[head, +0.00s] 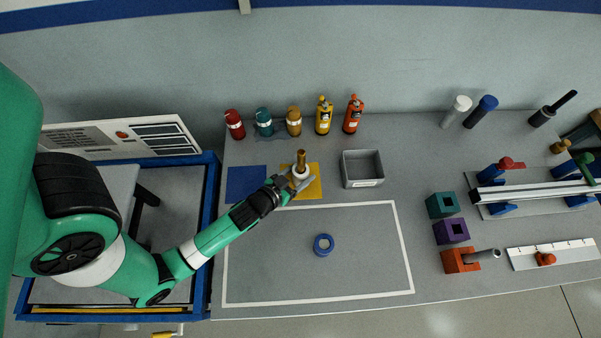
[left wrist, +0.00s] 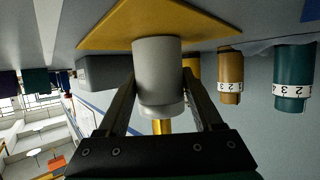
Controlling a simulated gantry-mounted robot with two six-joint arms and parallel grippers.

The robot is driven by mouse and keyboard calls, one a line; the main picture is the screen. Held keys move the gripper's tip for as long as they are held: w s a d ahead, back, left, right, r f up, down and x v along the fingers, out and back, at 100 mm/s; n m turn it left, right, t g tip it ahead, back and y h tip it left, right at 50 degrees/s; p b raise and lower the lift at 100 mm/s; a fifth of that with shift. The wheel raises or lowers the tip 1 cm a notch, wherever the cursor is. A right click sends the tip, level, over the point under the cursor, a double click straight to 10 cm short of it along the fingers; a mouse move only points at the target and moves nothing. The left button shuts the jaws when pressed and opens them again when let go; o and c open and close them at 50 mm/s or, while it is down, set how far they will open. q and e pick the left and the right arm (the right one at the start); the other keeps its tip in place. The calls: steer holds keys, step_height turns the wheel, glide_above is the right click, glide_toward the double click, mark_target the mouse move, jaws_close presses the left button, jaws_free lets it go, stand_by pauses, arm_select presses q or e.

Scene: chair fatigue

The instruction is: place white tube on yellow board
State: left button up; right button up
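The white tube (head: 301,172) stands upright over the yellow board (head: 314,191), with a gold-brown piece (head: 301,156) at its top. My left gripper (head: 298,182) reaches it from the lower left. In the left wrist view the tube (left wrist: 158,72) is between my left fingers (left wrist: 159,88), which press against both its sides. That view is upside down, and the tube's lower end overlaps the yellow board (left wrist: 205,22). I cannot tell whether it touches the board. My right gripper is not in view.
A blue board (head: 246,183) lies left of the yellow one. A grey bin (head: 362,168) stands to its right. Several bottles (head: 294,121) line the back. A blue ring (head: 323,245) lies inside the white-outlined area, which is otherwise clear. Coloured blocks (head: 450,231) stand at the right.

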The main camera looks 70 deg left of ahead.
arm_select(q)
steer(key=o, duration=0.3)
steer(key=shift+o, duration=0.2)
steer(key=shift+r, duration=0.1)
steer(key=shift+s+d+r, duration=0.1)
steer(key=shift+s+r, duration=0.05)
steer(key=b+v, duration=0.1)
steer(key=v, duration=0.9)
steer(key=shift+s+d+b, duration=0.25)
steer(key=shift+b, duration=0.1)
steer(key=shift+s+d+r, duration=0.15)
steer(key=shift+s+r, duration=0.2)
steer(key=shift+s, duration=0.1)
